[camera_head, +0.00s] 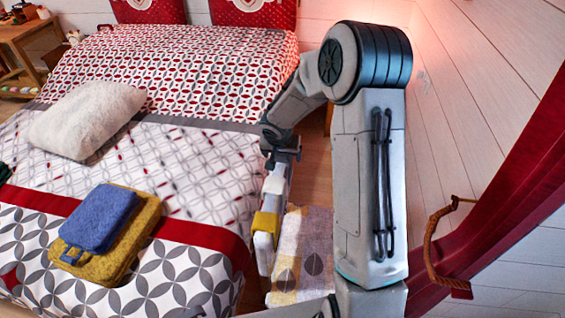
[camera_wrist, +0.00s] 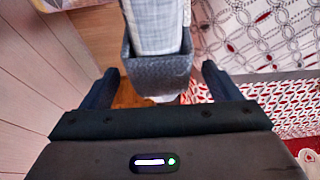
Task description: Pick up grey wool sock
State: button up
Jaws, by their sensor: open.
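My gripper (camera_head: 283,156) hangs beside the bed in the head view, and its small fingers are hard to make out there. In the wrist view my gripper (camera_wrist: 159,72) is open, with one dark finger on each side. A grey, textured, box-like thing (camera_wrist: 160,76) shows between and beyond the fingers, with a pale grey panel rising from it. I cannot tell whether this is the grey wool sock, or whether the fingers touch it. No clear sock shape shows in the head view. Below my gripper there are narrow white and yellow pieces (camera_head: 267,224), partly beside my arm.
The bed (camera_head: 180,180) fills the left, with a white pillow (camera_head: 85,120) and a blue folded cloth (camera_head: 100,217) on a mustard one (camera_head: 125,254). A leaf-patterned cloth (camera_head: 308,240) lies low beside my arm. A plank wall (camera_head: 470,130) and rope handle (camera_head: 432,245) are at right.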

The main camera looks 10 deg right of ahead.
jog(key=c, duration=1.1)
